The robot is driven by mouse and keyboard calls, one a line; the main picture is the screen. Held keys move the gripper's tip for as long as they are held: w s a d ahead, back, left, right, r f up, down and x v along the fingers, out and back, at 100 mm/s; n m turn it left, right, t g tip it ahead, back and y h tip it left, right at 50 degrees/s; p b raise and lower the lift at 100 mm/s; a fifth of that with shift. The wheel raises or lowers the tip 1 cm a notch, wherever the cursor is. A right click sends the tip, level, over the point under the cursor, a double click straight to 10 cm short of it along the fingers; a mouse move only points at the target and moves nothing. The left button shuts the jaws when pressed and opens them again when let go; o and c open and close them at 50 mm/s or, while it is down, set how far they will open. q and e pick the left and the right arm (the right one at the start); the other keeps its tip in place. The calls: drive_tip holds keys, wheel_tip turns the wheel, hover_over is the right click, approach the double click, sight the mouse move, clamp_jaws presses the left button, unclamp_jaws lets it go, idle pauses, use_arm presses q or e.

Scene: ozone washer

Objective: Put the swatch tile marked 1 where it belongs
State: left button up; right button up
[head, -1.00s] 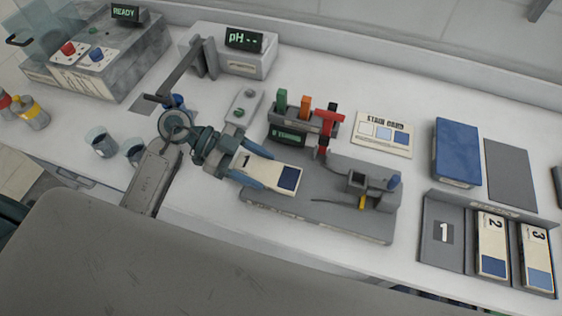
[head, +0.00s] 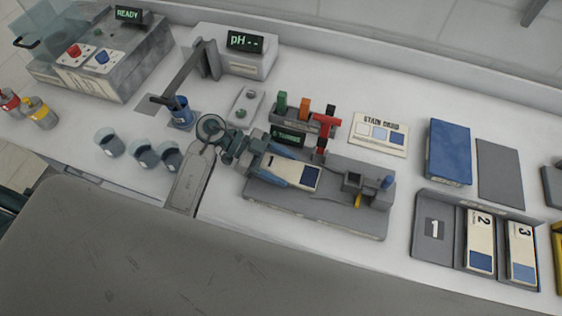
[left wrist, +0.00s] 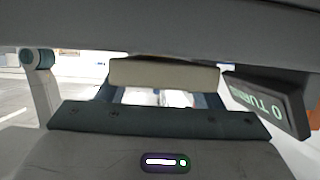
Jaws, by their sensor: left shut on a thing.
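The swatch tile marked 1 (head: 305,177) is a cream tile with a dark blue patch at its right end. My left gripper (head: 292,170) is shut on it, with blue fingers along its two long sides, over the grey fixture base (head: 315,208). The tile's cream edge (left wrist: 165,73) also shows between the fingers in the left wrist view. A grey rack (head: 430,258) at the right has a slot marked 1 (head: 434,229), which is empty. Tiles 2 (head: 480,240) and 3 (head: 522,252) stand in the slots beside it. My right gripper is not in view.
The fixture carries a grey block with a blue knob (head: 387,182) and colored levers (head: 304,112) behind. Several cups (head: 143,153) stand at the left.

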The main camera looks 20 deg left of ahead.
use_arm(q)
drive_tip(key=o, duration=1.1)
drive_tip(key=shift+f, duration=0.15)
